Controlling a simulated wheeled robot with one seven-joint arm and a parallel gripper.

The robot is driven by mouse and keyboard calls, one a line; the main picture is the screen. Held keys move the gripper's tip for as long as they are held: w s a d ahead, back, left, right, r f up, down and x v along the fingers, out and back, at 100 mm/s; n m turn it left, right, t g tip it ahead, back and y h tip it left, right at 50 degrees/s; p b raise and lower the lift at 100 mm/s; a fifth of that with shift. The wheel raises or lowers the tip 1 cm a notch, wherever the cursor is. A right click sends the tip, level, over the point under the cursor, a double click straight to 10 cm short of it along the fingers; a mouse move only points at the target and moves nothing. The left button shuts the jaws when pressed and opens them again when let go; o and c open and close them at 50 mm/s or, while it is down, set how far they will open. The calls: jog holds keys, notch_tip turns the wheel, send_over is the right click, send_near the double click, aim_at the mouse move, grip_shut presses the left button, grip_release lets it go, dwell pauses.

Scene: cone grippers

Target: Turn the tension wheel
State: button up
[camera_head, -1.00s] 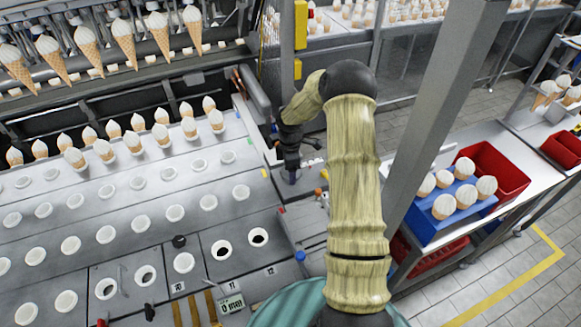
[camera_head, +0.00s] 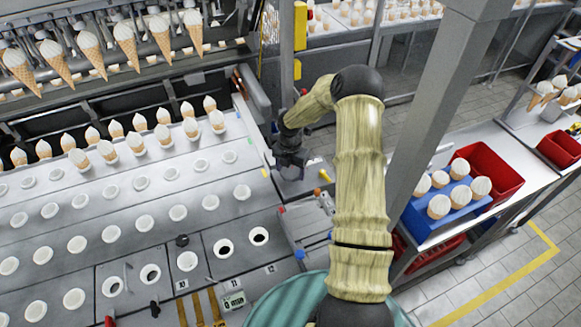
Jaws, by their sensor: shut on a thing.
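My gripper (camera_head: 291,167) is at the end of my arm, over the small grey machine panel (camera_head: 312,181) right of the tray of holes. It points down and its jaws are shut on a greyish round part, which appears to be the tension wheel (camera_head: 291,174). The gripper and wrist hide most of the wheel, so its rim and any marks on it cannot be made out.
The conveyor with rows of round holes (camera_head: 130,200) fills the left, with several cones at its back. A metal post (camera_head: 445,100) stands right of my arm. Beyond it are a blue rack of cones (camera_head: 440,222) and a red bin (camera_head: 497,180).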

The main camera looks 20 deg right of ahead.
aim_at(291, 172)
jog(key=n+p, duration=0.2)
jog(key=n, duration=0.4)
jog(key=shift+d+n, duration=0.1)
jog(key=shift+n, duration=0.2)
dwell(0.3)
jog(key=o, duration=1)
jog(key=shift+r, duration=0.1)
notch_tip(291, 172, up, 12)
jog(key=p, duration=0.9)
jog(key=shift+p, duration=0.35)
